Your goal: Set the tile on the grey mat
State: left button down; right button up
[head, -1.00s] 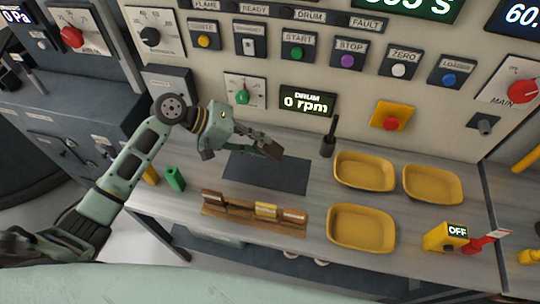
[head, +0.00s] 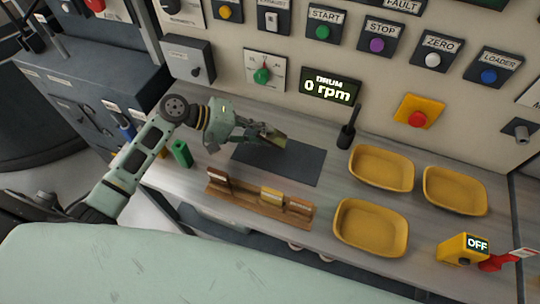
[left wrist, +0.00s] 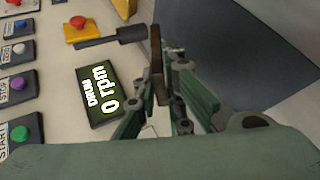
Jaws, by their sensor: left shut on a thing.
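My left gripper (head: 262,134) is shut on a tile (head: 275,138), a thin olive-brown piece at its fingertips. In the left wrist view the tile (left wrist: 157,65) shows nearly edge-on as a narrow brown strip between the fingers of my gripper (left wrist: 160,95). The grey mat (head: 300,163) is a flat dark rectangle on the counter. The gripper and tile appear above its back part, with a gap that is hard to judge. The arm and gripper hide the mat's upper left part. My right gripper does not show.
A wooden rack (head: 258,207) with several labelled blocks stands in front of the mat. A green cylinder (head: 182,153) is left of it. A black upright handle (head: 348,135) stands at the back right, near yellow trays (head: 382,168). The button panel (head: 290,60) rises behind.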

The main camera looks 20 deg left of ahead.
pick_arm(q)
notch_tip(320, 180, down, 4)
jog(key=shift+r+b, duration=0.1)
jog(key=shift+b, duration=1)
jog(key=shift+f, duration=0.3)
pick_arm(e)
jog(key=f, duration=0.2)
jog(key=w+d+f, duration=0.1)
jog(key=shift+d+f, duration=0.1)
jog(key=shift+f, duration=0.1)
pick_arm(q)
jog(key=c, duration=2)
grip_release()
jog(key=shift+r, duration=0.1)
